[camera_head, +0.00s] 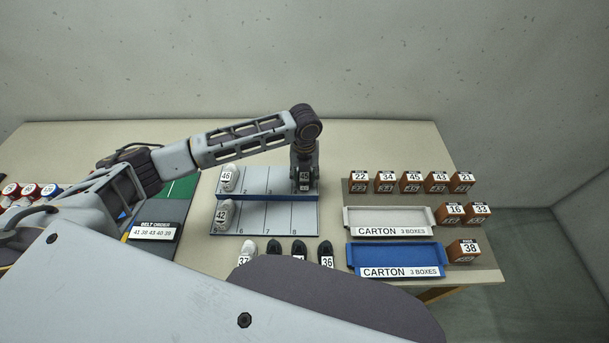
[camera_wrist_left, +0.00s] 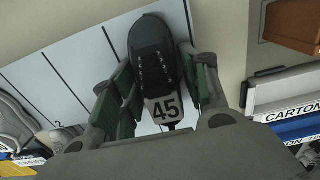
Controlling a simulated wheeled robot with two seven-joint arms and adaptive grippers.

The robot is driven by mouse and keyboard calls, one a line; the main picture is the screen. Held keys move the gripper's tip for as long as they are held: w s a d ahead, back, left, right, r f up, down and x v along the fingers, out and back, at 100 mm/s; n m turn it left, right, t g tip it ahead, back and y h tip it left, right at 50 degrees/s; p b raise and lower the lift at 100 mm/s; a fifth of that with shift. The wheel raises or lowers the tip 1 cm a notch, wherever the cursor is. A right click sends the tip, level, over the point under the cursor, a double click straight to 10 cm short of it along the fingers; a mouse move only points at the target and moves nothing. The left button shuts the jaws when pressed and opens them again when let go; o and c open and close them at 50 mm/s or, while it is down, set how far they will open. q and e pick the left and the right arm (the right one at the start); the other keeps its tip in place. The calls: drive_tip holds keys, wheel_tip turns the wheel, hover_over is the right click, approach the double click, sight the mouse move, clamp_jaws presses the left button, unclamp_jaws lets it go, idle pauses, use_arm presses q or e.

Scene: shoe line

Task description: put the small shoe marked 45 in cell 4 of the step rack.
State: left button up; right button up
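The black shoe marked 45 (camera_wrist_left: 152,62) is between the fingers of my left gripper (camera_wrist_left: 160,88) in the left wrist view, the pads close against its sides. It points toe away, with its white 45 tag facing the camera. In the head view the left gripper (camera_head: 304,180) points down over the far right cell of the step rack's upper row, beyond the cell marked 3. The shoe (camera_head: 304,176) is mostly hidden there by the gripper. Whether its sole touches the step rack (camera_head: 265,216) is hard to tell. My right gripper is not in view.
White shoes 46 (camera_head: 229,177) and 42 (camera_head: 223,214) stand in the rack's left column; cells 2 and 3 are clear. Several shoes, including 36 (camera_head: 326,254), stand in front. Brown boxes (camera_head: 410,182) and white (camera_head: 390,214) and blue (camera_head: 397,253) cartons lie to the right.

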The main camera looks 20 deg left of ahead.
use_arm(q)
drive_tip(key=shift+o, duration=1)
drive_tip(key=shift+r, duration=0.15)
wheel_tip(320, 180, up, 12)
drive_tip(key=b, duration=0.1)
